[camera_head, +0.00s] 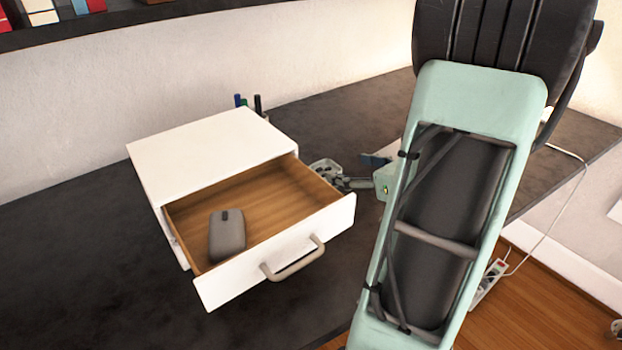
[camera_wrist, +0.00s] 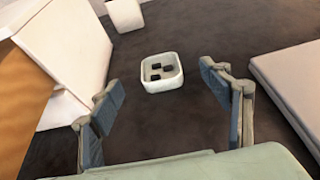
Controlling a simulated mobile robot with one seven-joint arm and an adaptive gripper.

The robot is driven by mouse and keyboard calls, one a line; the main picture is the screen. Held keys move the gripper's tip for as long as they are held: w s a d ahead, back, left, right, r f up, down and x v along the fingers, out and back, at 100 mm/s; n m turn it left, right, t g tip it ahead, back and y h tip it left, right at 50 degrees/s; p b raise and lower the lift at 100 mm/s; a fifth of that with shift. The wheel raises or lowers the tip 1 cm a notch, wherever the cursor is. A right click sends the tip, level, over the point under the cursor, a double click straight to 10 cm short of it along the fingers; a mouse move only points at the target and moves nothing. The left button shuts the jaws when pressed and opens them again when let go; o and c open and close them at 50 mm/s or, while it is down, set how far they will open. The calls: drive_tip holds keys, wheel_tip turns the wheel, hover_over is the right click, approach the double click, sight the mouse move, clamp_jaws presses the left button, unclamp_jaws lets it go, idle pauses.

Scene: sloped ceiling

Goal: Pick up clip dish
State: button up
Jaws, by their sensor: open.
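The clip dish (camera_wrist: 150,86) is a small white, rounded-square dish with a few dark clips inside. It stands upright on the dark desk in the wrist view, ahead of my gripper (camera_wrist: 160,75) and roughly centred between the fingers. My gripper is open and empty, with one blue-grey finger on each side of the picture. In the head view, the dish (camera_head: 322,165) shows small beside the drawer unit, partly hidden. My gripper (camera_head: 362,176) is just right of it there, largely hidden by my arm. I cannot tell whether the fingers touch the dish.
A white drawer unit (camera_head: 200,150) stands left of the dish, its drawer (camera_head: 290,262) pulled open with a grey mouse (camera_head: 227,236) inside. Pens (camera_head: 257,103) stand behind the unit. A pale flat block (camera_wrist: 290,80) lies to the right in the wrist view.

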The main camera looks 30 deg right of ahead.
drive_tip(key=shift+f, duration=0.35)
drive_tip(key=b, duration=0.1)
approach(318, 165)
drive_tip(key=shift+w+d+f, duration=0.1)
drive_tip(key=shift+w+f, duration=0.05)
drive_tip(key=shift+w, duration=0.4)
drive_tip(key=shift+w+d+f, duration=0.1)
drive_tip(key=shift+w+f, duration=0.05)
drive_tip(key=shift+w, duration=0.45)
drive_tip(key=x, duration=0.2)
drive_tip(key=b+x, duration=0.1)
drive_tip(key=x, duration=0.1)
drive_tip(key=shift+a+f, duration=0.3)
drive_tip(key=shift+a, duration=0.05)
drive_tip(key=shift+w+f, duration=0.1)
drive_tip(key=shift+w, duration=0.3)
drive_tip(key=c, duration=1.3)
